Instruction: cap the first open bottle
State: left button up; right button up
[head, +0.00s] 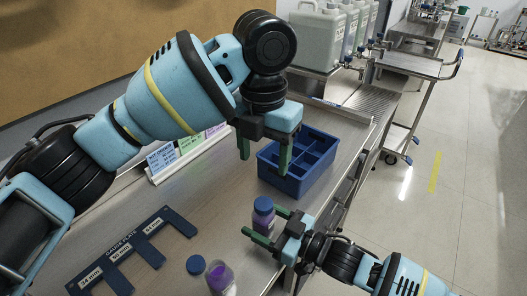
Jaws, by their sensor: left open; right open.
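An open bottle (220,279) with purple contents stands near the bottom edge of the head view, partly cut off. A loose blue cap (195,264) lies on the table just left of it. A second purple bottle (262,219) with a blue cap (263,204) on it stands upright farther right. My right gripper (260,221) is open, with its green fingers on either side of this capped bottle; I cannot tell whether they touch it. My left gripper (263,165) is open and empty, pointing down at the left side of the blue crate, above the capped bottle.
The blue divided crate (280,188) stands near the table's right edge, its visible compartments empty. A dark gauge plate (125,250) with slots lies at left. Coloured label cards (162,157) stand behind it. Large grey jugs (318,38) stand at the back.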

aim_at(272, 227)
jog(key=v, duration=0.6)
jog(key=shift+s+d+f, duration=0.1)
jog(key=shift+s+d, duration=0.05)
jog(key=shift+d, duration=0.15)
jog(key=shift+s+d, duration=0.35)
jog(key=shift+d, duration=0.1)
